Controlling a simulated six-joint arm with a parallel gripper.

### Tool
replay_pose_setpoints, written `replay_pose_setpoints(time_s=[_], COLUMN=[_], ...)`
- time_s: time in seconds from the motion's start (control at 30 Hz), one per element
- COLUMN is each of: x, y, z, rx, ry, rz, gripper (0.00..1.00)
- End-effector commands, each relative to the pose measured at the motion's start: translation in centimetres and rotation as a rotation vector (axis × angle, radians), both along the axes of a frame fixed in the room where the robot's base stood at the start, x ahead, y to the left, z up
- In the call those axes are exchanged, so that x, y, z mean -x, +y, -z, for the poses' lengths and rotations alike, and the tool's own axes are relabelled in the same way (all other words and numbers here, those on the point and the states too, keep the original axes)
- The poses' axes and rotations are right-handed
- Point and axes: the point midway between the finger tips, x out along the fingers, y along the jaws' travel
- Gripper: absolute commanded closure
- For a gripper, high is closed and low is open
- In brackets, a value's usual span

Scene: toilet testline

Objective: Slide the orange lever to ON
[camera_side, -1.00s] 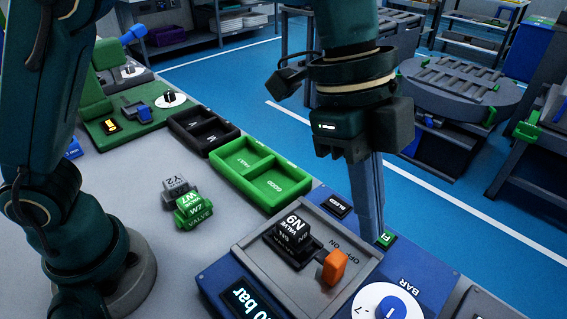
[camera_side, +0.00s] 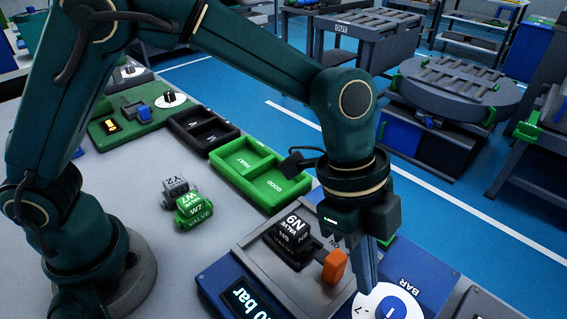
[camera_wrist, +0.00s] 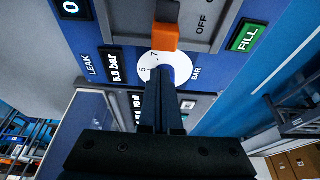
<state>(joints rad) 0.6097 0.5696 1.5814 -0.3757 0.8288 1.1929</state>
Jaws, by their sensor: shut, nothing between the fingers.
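The orange lever (camera_side: 334,267) stands on the grey panel of the blue test station (camera_side: 222,284), beside the black N9 valve (camera_side: 292,234). In the wrist view the orange lever (camera_wrist: 165,37) sits at the near end of the panel, closest to the OFF label (camera_wrist: 201,22); ON is mostly cut off. My gripper (camera_side: 372,287) is shut and empty, pointing down just right of the lever in the side view, over the BAR dial. In the wrist view my gripper (camera_wrist: 167,70) reaches toward the lever from the dial side. I cannot tell whether they touch.
The white BAR dial (camera_side: 385,303) is close to my fingers. The green FILL button (camera_wrist: 247,37) is right of the panel in the wrist view. Green W7 and grey Y2 valves (camera_side: 194,208) stand on the table, near the green tray (camera_side: 232,172).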

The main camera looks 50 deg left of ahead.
Motion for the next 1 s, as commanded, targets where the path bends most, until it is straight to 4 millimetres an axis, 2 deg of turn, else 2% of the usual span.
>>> replay_pose_setpoints(time_s=[0.23,0.7,1.0], x=[0.0,0.0,-0.1], y=[2.1,2.6,5.6], z=[0.0,0.0,-0.1], rx=[0.000,-0.001,0.000], ry=[-0.002,-0.001,0.000], rz=[-0.002,0.000,-0.002], gripper=[1.00,1.00,1.00])
